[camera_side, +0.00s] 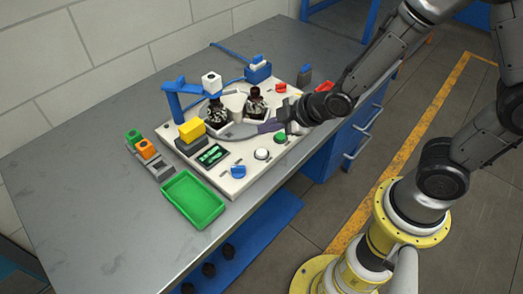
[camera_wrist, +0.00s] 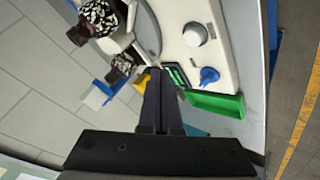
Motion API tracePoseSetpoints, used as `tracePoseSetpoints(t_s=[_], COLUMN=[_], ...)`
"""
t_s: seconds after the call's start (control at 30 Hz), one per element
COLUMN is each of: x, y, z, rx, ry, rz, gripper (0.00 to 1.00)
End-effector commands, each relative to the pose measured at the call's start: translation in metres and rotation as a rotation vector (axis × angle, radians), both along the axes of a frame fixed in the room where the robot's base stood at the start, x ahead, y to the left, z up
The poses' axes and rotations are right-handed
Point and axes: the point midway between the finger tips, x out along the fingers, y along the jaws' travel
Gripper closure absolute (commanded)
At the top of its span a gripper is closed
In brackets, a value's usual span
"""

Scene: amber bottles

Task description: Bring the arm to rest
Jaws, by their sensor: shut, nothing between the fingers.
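My gripper (camera_side: 263,128) hangs over the white station board (camera_side: 232,185), close in front of the bottles in the side view. Its two dark fingers (camera_wrist: 158,75) lie together in the wrist view, with nothing between them. Two dark amber bottles with black-and-white patterned labels stand on the board: a left one (camera_side: 216,118) and a right one (camera_side: 256,101). Both also show in the wrist view, one at the upper left (camera_wrist: 100,17) and one lower (camera_wrist: 122,66). I cannot tell how far above the board the fingertips are.
A green tray (camera_side: 193,222) sits at the board's front left. Orange and green blocks (camera_side: 146,148) lie left. The table's left side (camera_side: 80,190) is clear.

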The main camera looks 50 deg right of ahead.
Motion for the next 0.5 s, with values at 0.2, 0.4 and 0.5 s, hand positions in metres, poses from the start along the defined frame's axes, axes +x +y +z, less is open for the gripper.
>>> tracePoseSetpoints(t_s=[0.2, 0.4, 0.5], x=[0.008, 0.017, -0.003], y=[-0.007, -0.026, -0.042], z=[0.02, 0.107, 0.153], rx=[0.009, 0.049, 0.107], ry=[-0.05, -0.204, -0.214], rz=[-0.021, -0.088, -0.172], gripper=[1.0, 1.0, 1.0])
